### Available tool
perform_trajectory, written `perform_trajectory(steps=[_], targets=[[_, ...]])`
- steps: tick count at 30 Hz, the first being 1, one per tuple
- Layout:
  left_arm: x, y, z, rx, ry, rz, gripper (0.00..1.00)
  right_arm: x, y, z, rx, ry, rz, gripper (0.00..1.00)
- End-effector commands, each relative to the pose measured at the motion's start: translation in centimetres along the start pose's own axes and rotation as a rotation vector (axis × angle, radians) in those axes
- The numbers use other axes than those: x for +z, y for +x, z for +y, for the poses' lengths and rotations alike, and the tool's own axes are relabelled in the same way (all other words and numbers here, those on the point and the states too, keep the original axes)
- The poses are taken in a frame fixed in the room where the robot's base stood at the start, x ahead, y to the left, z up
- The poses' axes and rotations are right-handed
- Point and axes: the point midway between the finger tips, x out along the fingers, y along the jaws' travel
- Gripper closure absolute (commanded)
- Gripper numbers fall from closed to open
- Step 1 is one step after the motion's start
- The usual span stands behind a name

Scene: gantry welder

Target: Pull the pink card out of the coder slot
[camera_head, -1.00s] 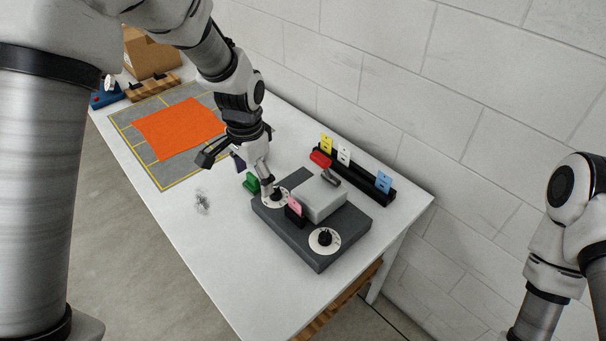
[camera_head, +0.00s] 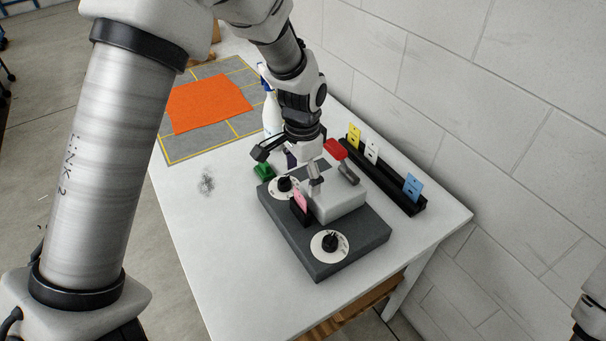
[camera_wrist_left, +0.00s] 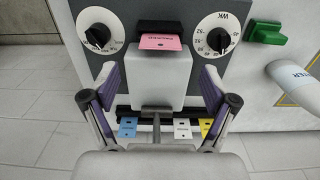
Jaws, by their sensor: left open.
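The pink card (camera_head: 300,199) stands in the black slot (camera_head: 300,213) on the front of the dark grey coder (camera_head: 352,245). In the left wrist view the pink card (camera_wrist_left: 162,42) sticks out of the slot at top centre. My left gripper (camera_head: 300,172) is open above the coder, near its light grey box (camera_head: 340,198). In the left wrist view its fingers (camera_wrist_left: 158,76) are spread to either side of the box, apart from the card. The card's lower end is hidden in the slot. My right gripper is out of view.
Two white dials (camera_head: 330,246) with black knobs flank the slot. A lever with a red handle (camera_head: 335,149) stands behind. A black rack (camera_head: 400,195) holds yellow, white and blue cards along the wall. A green block (camera_head: 264,171) lies left of the coder. The front table is clear.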

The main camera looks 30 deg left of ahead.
Motion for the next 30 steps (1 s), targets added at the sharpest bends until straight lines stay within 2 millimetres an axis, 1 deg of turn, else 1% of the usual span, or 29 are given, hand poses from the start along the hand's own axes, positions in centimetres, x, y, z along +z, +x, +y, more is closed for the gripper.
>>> perform_trajectory(steps=[1, 6, 10, 14, 19, 20, 21, 23, 24, 25, 29, 30], targets=[[0.1, 0.6, 0.1, 0.003, 0.000, -0.005, 0.15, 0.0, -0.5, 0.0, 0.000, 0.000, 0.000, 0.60], [0.2, 3.8, 0.1, 0.004, 0.000, -0.006, 0.15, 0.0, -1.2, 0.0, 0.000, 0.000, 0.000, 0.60], [0.1, 5.7, 0.1, 0.002, 0.000, -0.003, 0.15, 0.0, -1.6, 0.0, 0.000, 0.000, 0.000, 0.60], [0.1, 6.4, 0.1, 0.001, 0.000, -0.001, 0.15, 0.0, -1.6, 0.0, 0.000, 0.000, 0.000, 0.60], [0.1, 6.5, 0.0, 0.000, 0.000, -0.001, 0.15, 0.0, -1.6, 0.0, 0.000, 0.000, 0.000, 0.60], [0.1, 6.5, 0.1, 0.001, 0.000, -0.001, 0.18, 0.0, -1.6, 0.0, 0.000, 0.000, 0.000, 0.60], [0.1, 6.5, 0.1, 0.001, 0.000, -0.001, 0.32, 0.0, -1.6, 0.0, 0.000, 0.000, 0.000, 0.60], [0.1, 6.5, 0.1, 0.001, 0.000, -0.001, 0.54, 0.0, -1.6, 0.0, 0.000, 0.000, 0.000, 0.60], [0.1, 6.5, 0.1, 0.001, 0.000, -0.001, 0.68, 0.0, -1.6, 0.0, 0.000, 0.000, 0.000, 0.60], [0.1, 6.5, 0.1, 0.001, 0.000, -0.001, 0.77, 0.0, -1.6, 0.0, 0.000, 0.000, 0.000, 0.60], [0.1, 6.5, 0.1, 0.001, 0.000, -0.001, 0.77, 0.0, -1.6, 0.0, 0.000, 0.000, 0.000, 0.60], [0.1, 6.5, 0.1, 0.001, 0.000, -0.001, 0.82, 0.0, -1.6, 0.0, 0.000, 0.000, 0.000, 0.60]])
